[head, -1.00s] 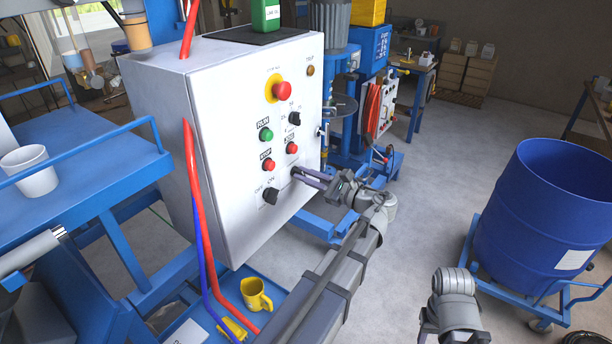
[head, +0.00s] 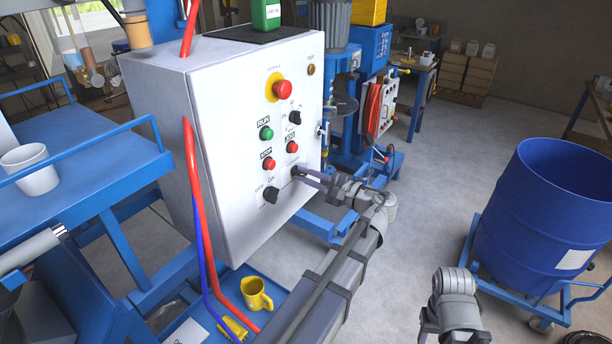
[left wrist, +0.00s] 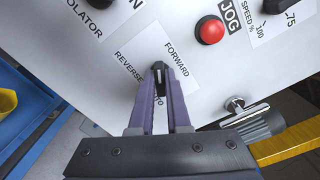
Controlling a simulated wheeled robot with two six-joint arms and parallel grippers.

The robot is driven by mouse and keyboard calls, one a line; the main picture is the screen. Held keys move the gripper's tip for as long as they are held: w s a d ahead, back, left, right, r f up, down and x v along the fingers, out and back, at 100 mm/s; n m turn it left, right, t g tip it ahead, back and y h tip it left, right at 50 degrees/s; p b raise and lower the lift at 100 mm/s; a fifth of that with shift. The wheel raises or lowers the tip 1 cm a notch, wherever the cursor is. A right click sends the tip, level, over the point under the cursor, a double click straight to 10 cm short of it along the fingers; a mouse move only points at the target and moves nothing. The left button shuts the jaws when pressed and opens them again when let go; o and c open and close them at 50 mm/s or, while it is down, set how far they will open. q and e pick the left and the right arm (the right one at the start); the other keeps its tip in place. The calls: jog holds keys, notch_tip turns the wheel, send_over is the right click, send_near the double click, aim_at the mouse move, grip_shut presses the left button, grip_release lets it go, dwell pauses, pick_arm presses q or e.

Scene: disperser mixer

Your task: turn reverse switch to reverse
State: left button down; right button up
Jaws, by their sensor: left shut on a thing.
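The reverse switch (left wrist: 158,68) is a small dark knob on the white control panel, on a label reading FORWARD at right and REVERSE at left. My left gripper (left wrist: 158,78) has its purple fingers shut on this knob. In the head view the left gripper (head: 300,174) reaches the panel's lower right from the right side. The fingers partly hide the knob, and I cannot tell for certain which label it points to. My right gripper (head: 455,335) is at the bottom right of the head view, away from the panel; its jaws are cut off.
The control box (head: 235,150) carries a red emergency stop (head: 283,89), a green run button (head: 266,133) and a black OFF/ON knob (head: 270,195) near my left gripper. A red jog button (left wrist: 210,30) is close by.

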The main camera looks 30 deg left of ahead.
dwell(0.4)
pick_arm(q)
jog(key=c, duration=0.9)
grip_release()
jog(key=shift+s+d, duration=0.2)
jog(key=shift+d, duration=1.8)
jog(key=shift+s+d, duration=0.15)
jog(key=shift+d, duration=1.8)
jog(key=s+d+f+n+h, duration=0.1)
jog(key=s+d+f+h, duration=0.35)
jog(key=f, duration=0.35)
jog(key=s+d+f+h, duration=0.3)
jog(key=d+f+h, duration=0.15)
jog(key=f, duration=0.25)
jog(key=s+d+f+h, duration=0.2)
jog(key=d, duration=0.2)
jog(key=s+d+f+n+g+h, duration=0.1)
jog(key=s+d+f+h, duration=0.1)
jog(key=d, duration=0.3)
jog(key=s+d+f+n+h, duration=0.1)
jog(key=s+d+f+h, duration=0.2)
jog(key=s+d, duration=0.1)
jog(key=shift+d+h, duration=0.35)
jog(key=shift+h, duration=0.05)
